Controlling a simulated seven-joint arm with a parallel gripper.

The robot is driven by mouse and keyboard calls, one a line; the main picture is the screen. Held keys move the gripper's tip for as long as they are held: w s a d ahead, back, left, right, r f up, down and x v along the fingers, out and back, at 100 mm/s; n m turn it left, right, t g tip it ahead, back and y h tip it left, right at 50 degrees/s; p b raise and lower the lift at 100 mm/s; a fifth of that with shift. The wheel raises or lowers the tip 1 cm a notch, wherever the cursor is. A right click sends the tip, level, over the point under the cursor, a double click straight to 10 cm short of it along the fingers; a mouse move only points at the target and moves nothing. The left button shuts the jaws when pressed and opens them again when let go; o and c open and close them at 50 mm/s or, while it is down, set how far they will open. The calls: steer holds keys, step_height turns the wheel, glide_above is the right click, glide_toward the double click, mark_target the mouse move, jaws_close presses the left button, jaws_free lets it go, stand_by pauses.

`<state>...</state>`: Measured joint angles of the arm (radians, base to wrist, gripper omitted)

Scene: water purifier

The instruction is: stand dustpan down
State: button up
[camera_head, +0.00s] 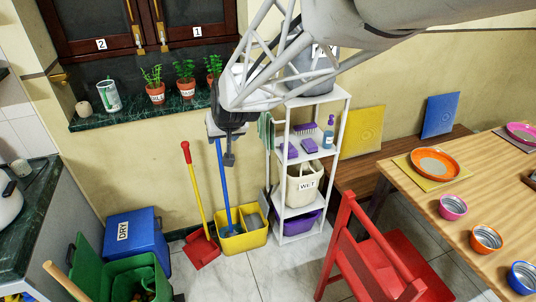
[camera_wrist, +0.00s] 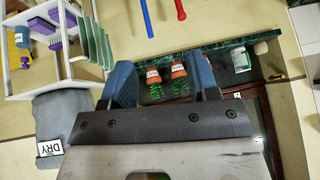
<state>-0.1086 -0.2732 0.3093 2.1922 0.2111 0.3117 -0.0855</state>
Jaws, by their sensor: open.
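The dustpan (camera_head: 201,249) is red with a long yellow handle and red grip. In the head view its pan is on the floor by the wall, left of the yellow bucket, and its handle leans upright. The red grip also shows at the top of the wrist view (camera_wrist: 180,10). My gripper (camera_head: 226,145) is in front of the wall, near the top of the blue-handled tool (camera_head: 224,190). In the wrist view my gripper (camera_wrist: 164,78) has its fingers wide apart with nothing held; potted plants show in the background between them.
A yellow bucket (camera_head: 253,236) surrounds the blue tool's foot. A white shelf (camera_head: 341,112) stands right, a blue box (camera_head: 133,235) and green bin (camera_head: 88,265) left. A red chair (camera_head: 357,237) is in front. Plants stand on the green sill (camera_head: 130,114). Some floor in front is clear.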

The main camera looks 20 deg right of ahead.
steer(key=s+d+r+g+h, duration=0.1)
steer(key=s+d, duration=0.3)
steer(key=s, duration=1)
steer(key=s+d+r+g, duration=0.3)
steer(key=s+d, duration=0.1)
steer(key=s, duration=1.1)
steer(key=shift+s+h, duration=0.25)
steer(key=shift+h, duration=0.15)
steer(key=shift+r, duration=0.1)
